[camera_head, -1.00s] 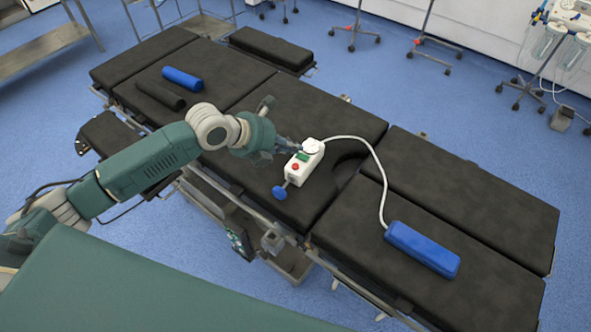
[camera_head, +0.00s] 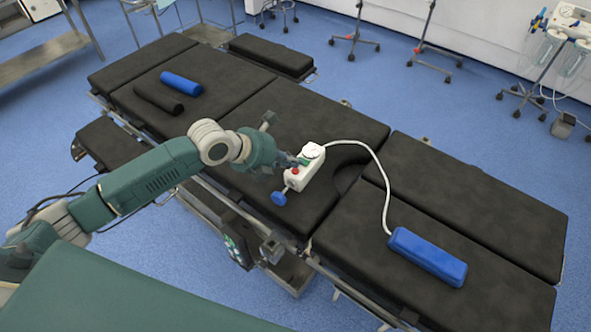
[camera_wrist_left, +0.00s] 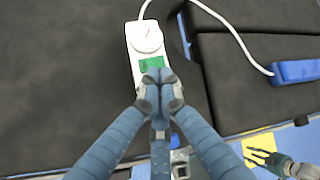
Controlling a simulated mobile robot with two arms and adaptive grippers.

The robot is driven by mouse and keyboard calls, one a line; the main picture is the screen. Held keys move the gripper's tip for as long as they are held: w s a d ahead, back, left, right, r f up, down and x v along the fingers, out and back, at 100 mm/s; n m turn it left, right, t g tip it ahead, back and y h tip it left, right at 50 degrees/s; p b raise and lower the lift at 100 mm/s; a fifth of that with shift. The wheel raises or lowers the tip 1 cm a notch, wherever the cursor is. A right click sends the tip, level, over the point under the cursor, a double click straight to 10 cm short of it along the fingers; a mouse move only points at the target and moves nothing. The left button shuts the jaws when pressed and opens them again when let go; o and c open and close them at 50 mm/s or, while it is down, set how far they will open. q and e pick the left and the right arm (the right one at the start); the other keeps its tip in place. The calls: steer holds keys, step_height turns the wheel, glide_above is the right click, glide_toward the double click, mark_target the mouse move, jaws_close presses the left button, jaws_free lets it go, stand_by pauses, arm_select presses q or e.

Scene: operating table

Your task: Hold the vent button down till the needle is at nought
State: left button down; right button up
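The white pressure box (camera_head: 300,182) lies on the black table top. It has a round gauge (camera_head: 312,150), a red button (camera_head: 294,171) and a blue knob (camera_head: 279,198). In the left wrist view, the gauge (camera_wrist_left: 145,37) shows a thin red needle; its scale is too small to read. My left gripper (camera_head: 298,161) is over the box, beside the red button. In its wrist view, the left fingers (camera_wrist_left: 158,82) are shut together just below the green panel (camera_wrist_left: 150,64) and hide the button. I cannot tell if they touch it. My right gripper (camera_wrist_left: 262,157) appears open at lower right, away from the box.
A white hose (camera_head: 378,165) runs from the box to a blue rolled cuff (camera_head: 427,256) on the right. A blue roll (camera_head: 181,83) and a black roll (camera_head: 158,98) lie far left. The table top around the box is clear.

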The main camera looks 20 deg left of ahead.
mark_target(293, 171)
stand_by(0.7)
arm_select(q)
steer(key=shift+f, duration=0.15)
steer(key=shift+f+b, duration=0.25)
steer(key=shift+b, duration=0.05)
steer(key=shift+f+b, duration=0.3)
steer(key=shift+f, duration=0.1)
stand_by(0.7)
steer(key=shift+s, duration=0.1)
stand_by(2.2)
stand_by(0.5)
steer(key=shift+r+p, duration=0.55)
steer(key=shift+r, duration=0.25)
steer(key=shift+r+p, duration=1.95)
steer(key=shift+r, duration=0.55)
